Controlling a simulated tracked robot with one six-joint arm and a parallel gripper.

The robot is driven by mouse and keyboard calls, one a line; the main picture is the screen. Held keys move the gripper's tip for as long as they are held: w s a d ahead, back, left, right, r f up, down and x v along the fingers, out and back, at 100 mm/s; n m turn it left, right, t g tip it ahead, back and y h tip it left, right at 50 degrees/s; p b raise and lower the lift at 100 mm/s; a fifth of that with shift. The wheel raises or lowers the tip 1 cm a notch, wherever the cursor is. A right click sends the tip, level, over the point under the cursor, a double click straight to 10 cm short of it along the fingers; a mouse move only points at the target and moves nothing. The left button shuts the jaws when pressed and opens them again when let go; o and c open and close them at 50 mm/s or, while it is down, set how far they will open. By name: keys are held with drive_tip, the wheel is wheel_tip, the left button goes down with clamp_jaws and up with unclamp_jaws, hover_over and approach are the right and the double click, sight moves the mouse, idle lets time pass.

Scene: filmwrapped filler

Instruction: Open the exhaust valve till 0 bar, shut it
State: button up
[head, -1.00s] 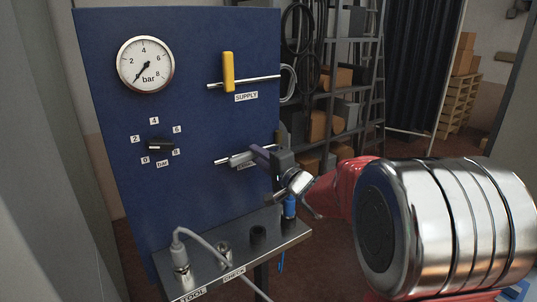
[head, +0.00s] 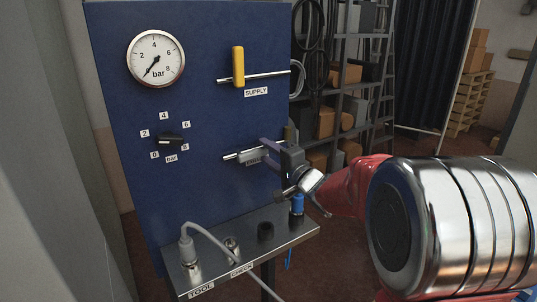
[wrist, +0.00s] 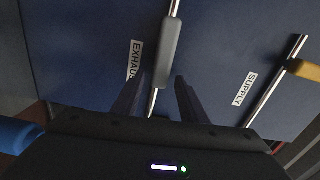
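The exhaust valve's grey lever (head: 250,156) lies along its metal pipe on the blue panel. In the wrist view the lever (wrist: 170,52) is parallel to the pipe, beside the partly covered EXHAUST label (wrist: 135,62). My gripper (wrist: 158,85) is open, with the lever's near end between the fingertips and a gap on both sides. In the head view my gripper (head: 272,150) is at the lever's right end and hides part of the label. The pressure gauge (head: 156,59) has its needle pointing down-left, at about the 0 end of the scale.
The yellow supply lever (head: 238,67) stands across its pipe above. A black knob (head: 170,140) with a bar scale is at left. Below, a metal shelf (head: 213,259) carries a plugged-in grey hose (head: 187,232), sockets and a blue fitting (head: 297,204). Storage racks stand behind at right.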

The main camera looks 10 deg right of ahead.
drive_tip(key=v, duration=1.3)
drive_tip(key=shift+s+d, duration=0.2)
drive_tip(key=shift+s, duration=0.15)
